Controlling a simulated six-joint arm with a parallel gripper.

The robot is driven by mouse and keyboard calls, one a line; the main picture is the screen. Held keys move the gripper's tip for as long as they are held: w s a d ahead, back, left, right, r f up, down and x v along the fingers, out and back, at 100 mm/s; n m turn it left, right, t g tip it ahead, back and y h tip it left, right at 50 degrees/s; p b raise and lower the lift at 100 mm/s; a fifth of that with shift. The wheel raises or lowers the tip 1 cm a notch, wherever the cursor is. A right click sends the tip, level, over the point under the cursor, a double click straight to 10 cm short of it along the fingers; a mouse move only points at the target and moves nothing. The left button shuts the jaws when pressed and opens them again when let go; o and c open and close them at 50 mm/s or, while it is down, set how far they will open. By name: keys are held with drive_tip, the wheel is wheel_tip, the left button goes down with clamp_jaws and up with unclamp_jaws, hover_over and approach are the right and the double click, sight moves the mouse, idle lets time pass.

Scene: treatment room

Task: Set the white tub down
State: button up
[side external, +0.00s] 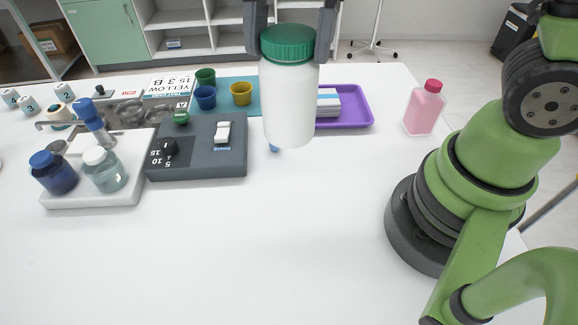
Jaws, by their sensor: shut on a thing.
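The white tub (289,108) is a tall white cylinder with a green screw lid (287,44). It hangs upright in the upper middle of the side external view, and appears to be above the white table (290,230). My gripper (289,30) is shut on the tub near its lid, one finger on each side. The tub hides part of the purple tray and a small blue thing behind it.
A grey device (198,165) with a dial stands left of the tub. Further left, a white stand (95,192) holds bottles. Coloured cups (241,93) and a purple tray (356,107) are behind. A pink bottle (424,108) stands right. The front middle table is clear.

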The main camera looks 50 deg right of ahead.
wheel_tip(320, 180, down, 15)
drive_tip(key=shift+f, duration=0.1)
idle(0.6)
drive_tip(key=o, duration=1.4)
drive_tip(key=v, duration=1.2)
drive_tip(key=s+d+r+m+t+h, duration=0.1)
drive_tip(key=s+r+m+t, duration=0.3)
drive_tip(key=m, duration=0.9)
drive_tip(key=s+d+r+m+t+h, duration=0.1)
drive_tip(key=s+d+r+m+t, duration=0.2)
drive_tip(key=m, duration=1.1)
drive_tip(key=s+r+t, duration=0.2)
drive_tip(key=s, duration=0.1)
drive_tip(key=shift+s, duration=0.35)
